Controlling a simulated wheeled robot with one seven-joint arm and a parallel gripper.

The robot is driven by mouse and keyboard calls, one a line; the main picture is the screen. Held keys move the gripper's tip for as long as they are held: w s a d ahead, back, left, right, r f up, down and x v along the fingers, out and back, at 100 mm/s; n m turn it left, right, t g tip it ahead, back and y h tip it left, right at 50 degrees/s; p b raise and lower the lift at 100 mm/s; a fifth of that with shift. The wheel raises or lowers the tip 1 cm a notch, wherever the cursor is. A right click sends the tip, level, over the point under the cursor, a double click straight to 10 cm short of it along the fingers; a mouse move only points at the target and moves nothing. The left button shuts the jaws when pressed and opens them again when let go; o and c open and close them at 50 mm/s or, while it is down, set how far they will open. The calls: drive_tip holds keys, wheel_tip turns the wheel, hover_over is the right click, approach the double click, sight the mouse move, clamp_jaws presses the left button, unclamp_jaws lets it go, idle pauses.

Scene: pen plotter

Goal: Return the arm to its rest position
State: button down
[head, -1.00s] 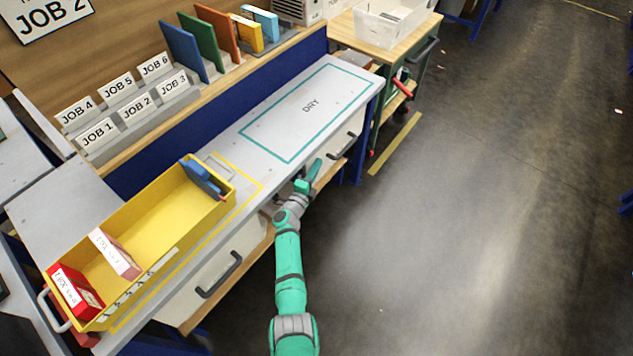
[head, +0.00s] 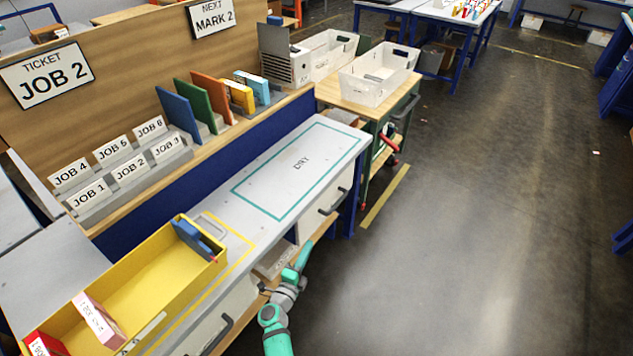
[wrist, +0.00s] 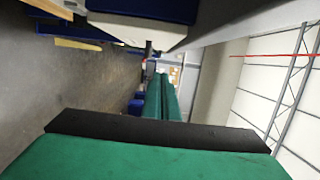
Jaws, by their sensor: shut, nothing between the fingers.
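My gripper (head: 298,262) is green and shut, with nothing between its fingers. In the head view it is at the bottom middle, in front of the bench's front edge and right of the yellow tray (head: 150,272). It looks apart from the bench, though the exact gap is hard to tell. In the wrist view my shut green fingers (wrist: 162,98) point away, with a bench edge above and open floor to the left.
The tray holds a blue tool (head: 195,238) and red and pink boxes (head: 100,318). Drawer handles (head: 335,200) stick out from the bench front. White bins (head: 380,73) stand behind. The floor (head: 480,240) to the right is clear.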

drive_tip(key=s+d+r+n+t+y, duration=0.1)
drive_tip(key=s+d+n, duration=0.25)
drive_tip(key=s, duration=0.55)
drive_tip(key=s+d+r+n+y, duration=0.1)
drive_tip(key=s+d+n+y, duration=0.15)
drive_tip(key=s+n, duration=0.4)
drive_tip(key=s+d+r+n+t+y, duration=0.1)
drive_tip(key=s+d+r+n, duration=0.15)
drive_tip(key=s, duration=0.75)
drive_tip(key=s+r+n+g, duration=0.1)
drive_tip(key=s+r+n, duration=0.2)
drive_tip(key=s, duration=0.4)
drive_tip(key=s+a+r+n+g, duration=0.1)
drive_tip(key=s+r+n, duration=0.2)
drive_tip(key=s+r, duration=0.2)
drive_tip(key=s+r+n+g+y, duration=0.1)
drive_tip(key=s+r+n, duration=0.2)
drive_tip(key=s, duration=0.7)
drive_tip(key=shift+s+a+r+g, duration=0.15)
drive_tip(key=shift+s+r+g, duration=0.25)
drive_tip(key=shift+r, duration=0.55)
